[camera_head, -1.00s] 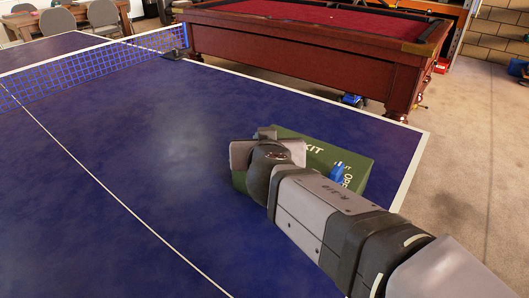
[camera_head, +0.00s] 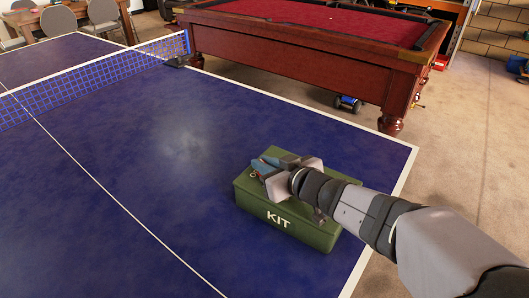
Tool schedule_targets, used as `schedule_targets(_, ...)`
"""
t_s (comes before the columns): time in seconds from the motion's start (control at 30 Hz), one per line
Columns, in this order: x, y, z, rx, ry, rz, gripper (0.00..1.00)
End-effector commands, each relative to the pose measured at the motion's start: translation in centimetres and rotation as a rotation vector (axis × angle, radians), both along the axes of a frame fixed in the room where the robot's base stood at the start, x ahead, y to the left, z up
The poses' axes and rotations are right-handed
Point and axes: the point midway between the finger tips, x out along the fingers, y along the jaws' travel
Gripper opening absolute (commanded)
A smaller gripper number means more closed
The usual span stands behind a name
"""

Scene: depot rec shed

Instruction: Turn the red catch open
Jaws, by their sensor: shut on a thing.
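A green box marked KIT (camera_head: 290,222) stands on the blue table near its right edge, with its lettered side facing me. My gripper (camera_head: 260,168) reaches in from the right, low over the left part of the box's top. Its bluish fingertips are closed around a small part there. A tiny reddish spot, the red catch (camera_head: 253,175), shows at the fingertips. The fingers hide most of it, and I cannot tell which way it is turned.
The blue table tennis table (camera_head: 120,190) is clear to the left of the box. Its net (camera_head: 90,80) crosses at the back left. A red-topped pool table (camera_head: 300,50) stands behind. Open floor (camera_head: 470,170) lies to the right.

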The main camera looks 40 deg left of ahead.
Motion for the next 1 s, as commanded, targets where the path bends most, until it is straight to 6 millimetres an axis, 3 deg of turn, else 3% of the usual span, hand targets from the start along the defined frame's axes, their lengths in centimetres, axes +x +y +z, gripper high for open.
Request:
schedule_targets(0.57,-0.08,-0.12,-0.26,-0.001,0.004,0.024,0.0)
schedule_targets(0.6,-0.08,-0.12,-0.26,-0.002,0.005,0.022,0.17)
schedule_targets(0.67,-0.06,-0.12,-0.24,-0.001,0.004,0.022,0.31)
schedule_targets(1.0,-0.07,-0.19,0.05,0.002,0.002,0.023,0.31)
